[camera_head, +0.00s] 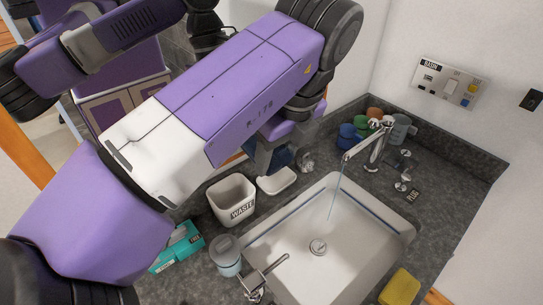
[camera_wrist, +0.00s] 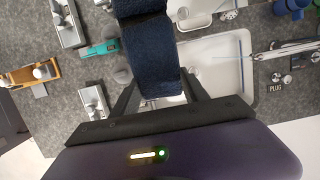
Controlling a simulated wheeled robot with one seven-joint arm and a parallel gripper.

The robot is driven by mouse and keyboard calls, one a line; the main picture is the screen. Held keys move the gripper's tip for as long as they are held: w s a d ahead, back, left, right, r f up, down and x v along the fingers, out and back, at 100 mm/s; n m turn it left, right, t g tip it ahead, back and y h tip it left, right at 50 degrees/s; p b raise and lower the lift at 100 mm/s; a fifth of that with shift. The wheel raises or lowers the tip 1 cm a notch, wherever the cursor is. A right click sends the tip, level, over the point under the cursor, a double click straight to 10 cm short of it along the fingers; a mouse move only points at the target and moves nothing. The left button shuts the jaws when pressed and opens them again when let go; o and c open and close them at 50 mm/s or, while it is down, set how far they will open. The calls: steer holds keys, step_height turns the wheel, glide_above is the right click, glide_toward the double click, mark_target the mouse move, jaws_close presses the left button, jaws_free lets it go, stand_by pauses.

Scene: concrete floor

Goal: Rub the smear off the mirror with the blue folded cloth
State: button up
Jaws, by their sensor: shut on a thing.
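The blue folded cloth (camera_head: 283,157) is dark blue and mostly hidden behind my arm in the head view. In the wrist view the cloth (camera_wrist: 150,55) extends up from between my gripper's fingers. My gripper (camera_wrist: 158,95) is shut on it, above the counter near the sink's edge. What looks like the mirror (camera_head: 62,128), with an orange wooden frame, stands at the left in the head view, showing reflections. My arm covers much of it. I cannot make out the smear, nor tell whether the cloth touches the glass.
The white sink (camera_head: 290,215) has a tap (camera_head: 375,145) with a thin stream running. A waste bin (camera_head: 232,198), soap dish (camera_head: 277,181), teal box (camera_head: 177,247), lidded jar (camera_head: 227,254) and yellow sponge (camera_head: 400,287) surround it. Coloured cups (camera_head: 350,137) stand in the back corner.

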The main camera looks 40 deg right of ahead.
steer(key=shift+d+p, duration=0.45)
steer(key=shift+d, duration=1.8)
steer(key=shift+a, duration=0.1)
steer(key=a+b, duration=0.1)
steer(key=a, duration=1)
steer(key=shift+a, duration=0.15)
steer(key=s, duration=0.8)
steer(key=shift+p, duration=0.45)
